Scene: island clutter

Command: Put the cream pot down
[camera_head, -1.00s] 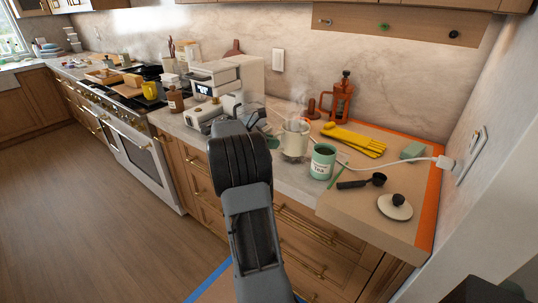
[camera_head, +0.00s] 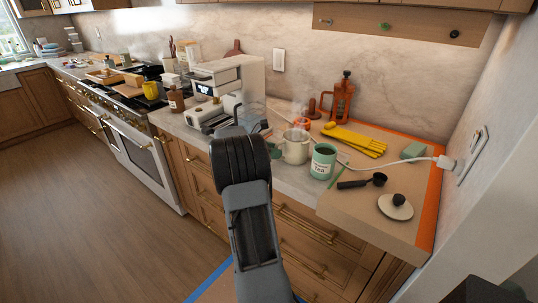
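The cream pot (camera_head: 296,147) stands upright on the counter near its front edge, just left of the green tea tin (camera_head: 323,161). It looks level with the counter, though I cannot see clearly whether its base touches. Faint steam rises above it. My gripper (camera_head: 266,131) is at the pot's left, close to its handle side. My own dark wrist hides most of the gripper. The fingers are too small and covered to show whether they are closed on the pot.
An orange item (camera_head: 301,122) sits right behind the pot, and a coffee machine (camera_head: 225,90) stands to its left. A white cord (camera_head: 395,163) crosses the counter.

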